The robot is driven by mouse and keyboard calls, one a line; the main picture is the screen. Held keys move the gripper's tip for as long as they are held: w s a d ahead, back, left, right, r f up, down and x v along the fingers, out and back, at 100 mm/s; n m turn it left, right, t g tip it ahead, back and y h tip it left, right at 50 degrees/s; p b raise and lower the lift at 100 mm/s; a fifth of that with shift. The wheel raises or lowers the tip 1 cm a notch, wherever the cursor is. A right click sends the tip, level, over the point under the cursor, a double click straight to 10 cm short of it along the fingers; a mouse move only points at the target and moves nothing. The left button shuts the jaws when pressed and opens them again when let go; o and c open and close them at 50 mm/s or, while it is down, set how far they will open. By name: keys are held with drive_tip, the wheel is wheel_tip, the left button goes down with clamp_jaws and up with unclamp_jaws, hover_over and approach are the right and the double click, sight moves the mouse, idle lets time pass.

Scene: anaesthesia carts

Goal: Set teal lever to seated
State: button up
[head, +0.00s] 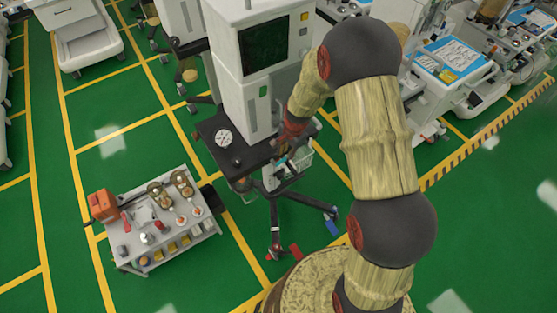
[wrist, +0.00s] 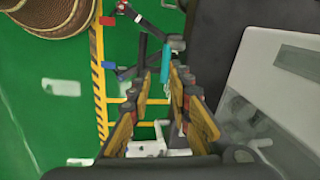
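The teal lever (wrist: 165,62) shows in the wrist view as a narrow upright teal piece between my fingertips, nearer the right one. My gripper (wrist: 159,78) is open, with a gap between the lever and the left finger. I cannot tell whether the right finger touches the lever. In the head view my gripper (head: 283,150) is low at the front right edge of the dark shelf of the anaesthesia cart (head: 240,90). There my arm and gripper largely hide the lever.
The dark shelf (head: 222,150) carries a round white dial. Below it, the cart's legs (head: 305,203) spread over the green floor. A small trolley (head: 165,250) with several loose items stands at the lower left. A white basket (head: 300,163) hangs beside my gripper.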

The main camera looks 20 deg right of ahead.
sight(284, 159)
drive_tip(key=shift+m, duration=0.8)
drive_tip(key=f, duration=0.2)
drive_tip(key=w+f, duration=0.1)
drive_tip(key=f, duration=0.2)
drive_tip(key=w+f+b, duration=0.1)
drive_tip(key=f, duration=0.1)
drive_tip(key=shift+w+f, duration=0.2)
drive_tip(key=shift+f, duration=0.05)
drive_tip(key=c, duration=0.4)
clamp_jaws()
